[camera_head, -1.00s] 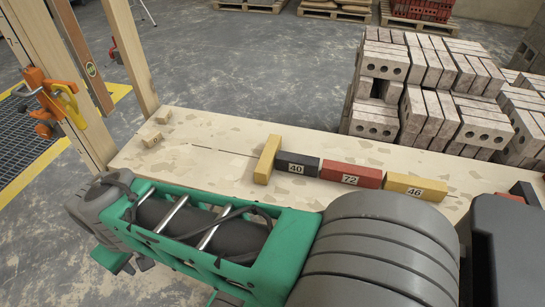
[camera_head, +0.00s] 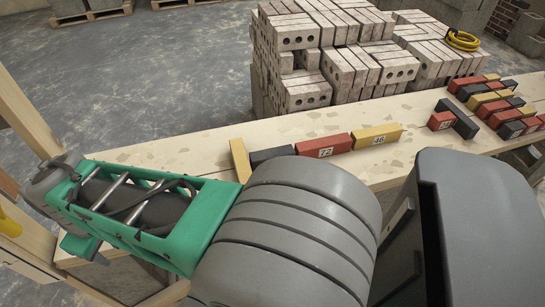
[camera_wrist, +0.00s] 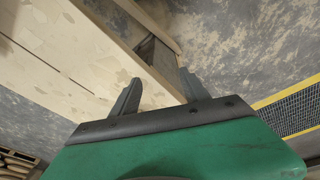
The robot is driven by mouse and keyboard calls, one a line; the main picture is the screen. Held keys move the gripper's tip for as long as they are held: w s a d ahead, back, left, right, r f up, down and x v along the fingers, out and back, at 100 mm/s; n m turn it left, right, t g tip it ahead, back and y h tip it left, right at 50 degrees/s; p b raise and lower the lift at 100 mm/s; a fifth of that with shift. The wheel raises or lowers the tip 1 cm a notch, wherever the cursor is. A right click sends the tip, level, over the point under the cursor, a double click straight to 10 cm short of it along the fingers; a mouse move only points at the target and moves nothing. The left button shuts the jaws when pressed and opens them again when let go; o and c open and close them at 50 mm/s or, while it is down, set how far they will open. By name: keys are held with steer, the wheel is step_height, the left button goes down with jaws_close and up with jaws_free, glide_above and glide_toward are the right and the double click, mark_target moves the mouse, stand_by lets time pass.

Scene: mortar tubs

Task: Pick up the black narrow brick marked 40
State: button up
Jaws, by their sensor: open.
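The black narrow brick (camera_head: 268,156) lies on the wooden table in the head view, in a row between a yellow brick (camera_head: 240,160) standing at its left and the red brick marked 72 (camera_head: 324,147). My arm hides its lower part, and its number cannot be read now. The yellow brick marked 46 (camera_head: 377,137) is at the row's right end. My gripper (camera_wrist: 160,88) shows in the wrist view with its two fingers apart and nothing between them. It is over the table's edge, away from the bricks, which are not in the wrist view.
The wooden table (camera_head: 190,148) has bare room left of the row. A red and black group of bricks (camera_head: 455,118) and many coloured bricks (camera_head: 500,100) lie at its right. Stacked grey blocks (camera_head: 310,90) stand behind it. A wooden post (camera_head: 25,110) rises at the left.

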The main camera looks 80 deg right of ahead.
steer(key=shift+o, duration=1)
steer(key=d+n+g, duration=0.1)
steer(key=d, duration=1.3)
steer(key=shift+w+d, duration=0.3)
steer(key=shift+w, duration=0.1)
steer(key=n+g, duration=0.1)
steer(key=n, duration=0.3)
glide_above(272, 152)
step_height(272, 152, down, 5)
steer(key=shift+w+r+b, duration=0.1)
steer(key=shift+r+b, duration=0.1)
steer(key=shift+b, duration=0.2)
steer(key=shift+n, duration=0.3)
step_height(272, 152, down, 8)
steer(key=shift+r+b, duration=0.2)
steer(key=shift+b, duration=0.55)
jaws_close()
steer(key=shift+s+r, duration=0.15)
steer(key=shift+s, duration=0.05)
